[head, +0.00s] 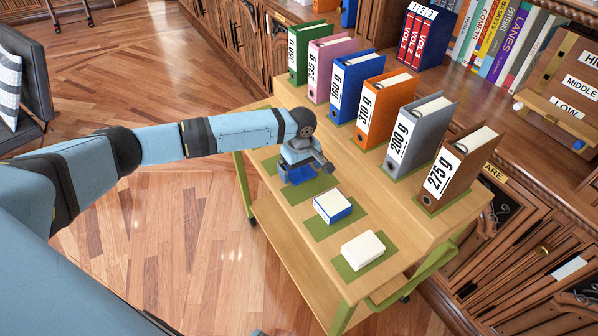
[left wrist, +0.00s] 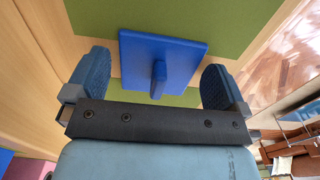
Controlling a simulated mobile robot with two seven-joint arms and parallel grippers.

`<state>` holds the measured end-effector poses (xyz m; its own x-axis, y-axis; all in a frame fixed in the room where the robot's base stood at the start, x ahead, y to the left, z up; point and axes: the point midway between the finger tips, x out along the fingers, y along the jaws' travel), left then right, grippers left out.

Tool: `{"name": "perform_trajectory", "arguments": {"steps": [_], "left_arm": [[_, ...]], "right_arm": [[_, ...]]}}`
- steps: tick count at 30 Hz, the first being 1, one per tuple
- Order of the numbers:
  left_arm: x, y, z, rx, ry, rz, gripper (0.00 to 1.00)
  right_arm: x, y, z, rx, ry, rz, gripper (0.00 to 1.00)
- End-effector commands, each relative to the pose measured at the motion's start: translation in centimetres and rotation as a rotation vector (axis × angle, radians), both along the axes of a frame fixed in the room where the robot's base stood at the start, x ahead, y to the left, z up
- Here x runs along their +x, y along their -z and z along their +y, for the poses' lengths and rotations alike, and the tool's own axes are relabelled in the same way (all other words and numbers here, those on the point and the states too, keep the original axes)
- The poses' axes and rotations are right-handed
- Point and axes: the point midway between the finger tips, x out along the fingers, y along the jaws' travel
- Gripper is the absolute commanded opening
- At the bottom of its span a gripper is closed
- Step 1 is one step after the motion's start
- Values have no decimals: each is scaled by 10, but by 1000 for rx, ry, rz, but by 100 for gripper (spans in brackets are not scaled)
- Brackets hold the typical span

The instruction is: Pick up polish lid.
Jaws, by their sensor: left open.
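The polish lid, a flat blue square with a blue upright knob, shows in the left wrist view (left wrist: 190,62). In the head view the blue lid (head: 288,177) is partly hidden under my left gripper (head: 308,163). It sits on a green mat on the wooden cart. My left gripper is open, and its two blue fingers stand on either side of the knob in the left wrist view, apart from it. Whatever is under the lid is hidden. My right gripper is not in view.
A white block with blue sides (head: 332,206) and a white block (head: 363,250) sit on green mats nearer the front. A row of labelled binders, such as the orange one (head: 386,112), stands behind on the cart (head: 409,222). Bookshelves line the right side.

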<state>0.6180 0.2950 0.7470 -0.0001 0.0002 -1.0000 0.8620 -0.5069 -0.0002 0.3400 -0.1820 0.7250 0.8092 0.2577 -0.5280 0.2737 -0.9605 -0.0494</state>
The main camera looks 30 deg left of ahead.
Motion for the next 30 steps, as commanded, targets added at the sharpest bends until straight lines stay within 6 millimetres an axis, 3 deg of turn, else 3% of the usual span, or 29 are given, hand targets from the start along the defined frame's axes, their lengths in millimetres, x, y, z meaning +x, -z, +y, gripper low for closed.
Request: {"name": "perform_trajectory", "arguments": {"steps": [5, 10, 23, 30], "left_arm": [[0, 0, 0, 0, 0, 0, 100], [0, 0, 0, 0, 0, 0, 61], [0, -8, 0, -1, 0, -1, 59], [1, -45, -1, -2, 0, -2, 59]], "right_arm": [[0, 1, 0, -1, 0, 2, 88], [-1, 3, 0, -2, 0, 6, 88], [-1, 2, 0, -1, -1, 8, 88], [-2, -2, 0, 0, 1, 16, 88]]}}
